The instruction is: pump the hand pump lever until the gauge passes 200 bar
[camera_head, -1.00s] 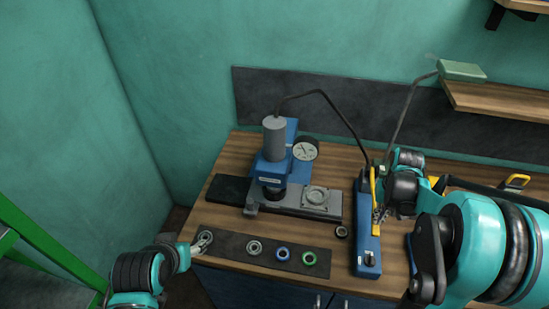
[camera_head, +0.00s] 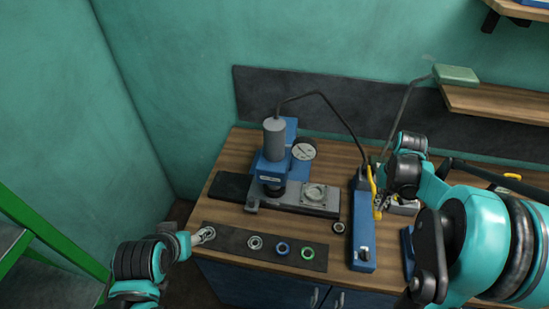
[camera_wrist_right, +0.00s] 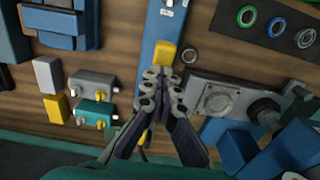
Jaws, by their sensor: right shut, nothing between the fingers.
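The blue hand pump (camera_head: 362,235) stands on the bench, and its yellow lever (camera_head: 372,181) rises at its far end. In the right wrist view, the yellow lever end (camera_wrist_right: 165,53) is just beyond my fingertips. My right gripper (camera_head: 377,208) is shut with nothing between its fingers, close beside or against the lever; contact is unclear. Its closed fingers also show in the right wrist view (camera_wrist_right: 160,76). The round white gauge (camera_head: 304,150) is on the blue press (camera_head: 270,170); its reading is too small to tell. My left gripper (camera_head: 205,236) is at the mat's left end.
A dark mat (camera_head: 225,240) holds several rings, including a blue ring (camera_head: 282,248) and a green ring (camera_head: 308,253). A black hose (camera_head: 343,117) arches from press to pump. Small blocks (camera_wrist_right: 92,85) lie beside the pump. A wooden shelf (camera_head: 500,112) is at right.

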